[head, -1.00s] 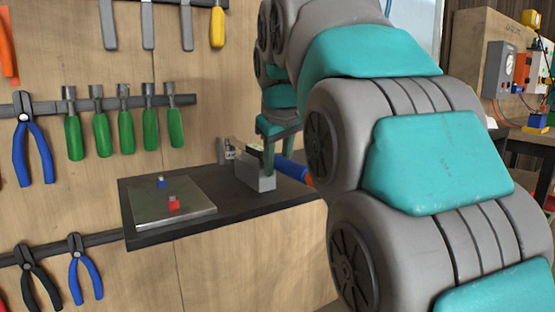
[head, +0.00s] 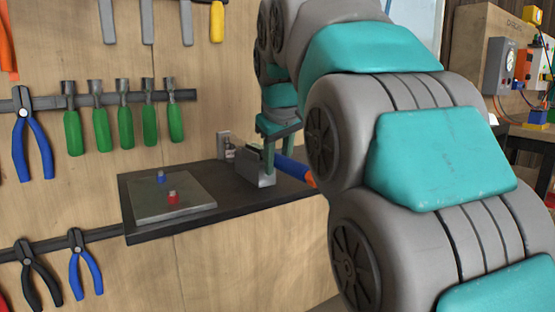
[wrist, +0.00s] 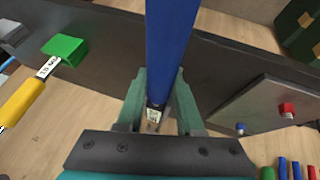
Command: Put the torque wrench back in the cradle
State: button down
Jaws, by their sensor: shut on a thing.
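My gripper (head: 268,165) is low over the dark shelf, shut on the torque wrench (head: 292,171). The wrench shows as a blue handle, with an orange end to the right, partly hidden by my arm. In the wrist view, the blue handle (wrist: 170,45) runs up out of the picture from between my teal fingers (wrist: 165,105). A small label shows on it by the fingers. A grey block (head: 262,178) is beside my gripper in the head view; I cannot tell whether it is the cradle or whether the wrench touches it. The wrench's other end is hidden.
Pliers (head: 33,135) and green-handled tools (head: 124,125) hang on the wall. A yellow-handled tool (wrist: 22,97) with a green block lies left in the wrist view.

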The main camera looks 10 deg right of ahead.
jog(key=shift+f, duration=0.2)
jog(key=shift+c, duration=2.3)
grip_release()
